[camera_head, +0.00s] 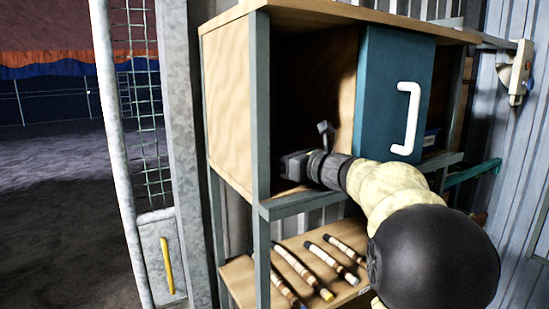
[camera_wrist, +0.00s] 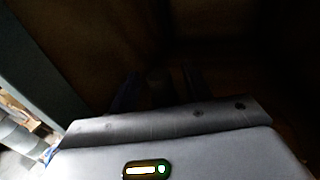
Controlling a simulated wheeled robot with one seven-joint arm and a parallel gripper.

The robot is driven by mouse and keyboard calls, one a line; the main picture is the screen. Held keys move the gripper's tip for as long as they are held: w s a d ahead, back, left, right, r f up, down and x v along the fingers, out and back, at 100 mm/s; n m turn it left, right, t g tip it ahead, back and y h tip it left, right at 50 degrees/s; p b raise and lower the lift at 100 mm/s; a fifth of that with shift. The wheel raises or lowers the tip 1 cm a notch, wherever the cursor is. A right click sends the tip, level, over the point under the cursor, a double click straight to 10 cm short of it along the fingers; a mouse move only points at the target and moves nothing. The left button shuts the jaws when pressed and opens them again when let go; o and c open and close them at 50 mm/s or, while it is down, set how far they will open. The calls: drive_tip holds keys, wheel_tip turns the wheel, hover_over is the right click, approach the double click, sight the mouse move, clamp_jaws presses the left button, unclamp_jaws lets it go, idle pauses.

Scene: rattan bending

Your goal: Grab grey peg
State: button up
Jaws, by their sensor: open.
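My gripper (camera_head: 296,166) reaches into the dark open left compartment of the cabinet, and its fingers are hard to see there. In the wrist view my gripper (camera_wrist: 160,88) shows as two faint dark fingers, apart, with no object visible between them. I cannot make out a grey peg in either view. The inside of the compartment is too dark to show what lies in it.
The wooden cabinet (camera_head: 228,98) has grey metal posts and a blue sliding door (camera_head: 383,85) with a white handle (camera_head: 413,118), covering the right part. Several banded sticks (camera_head: 293,262) lie on the lower shelf. A mesh gate (camera_head: 143,100) stands at left.

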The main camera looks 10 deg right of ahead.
drive_tip(key=shift+w+a, duration=0.45)
drive_tip(key=shift+w, duration=0.05)
drive_tip(key=c, duration=1)
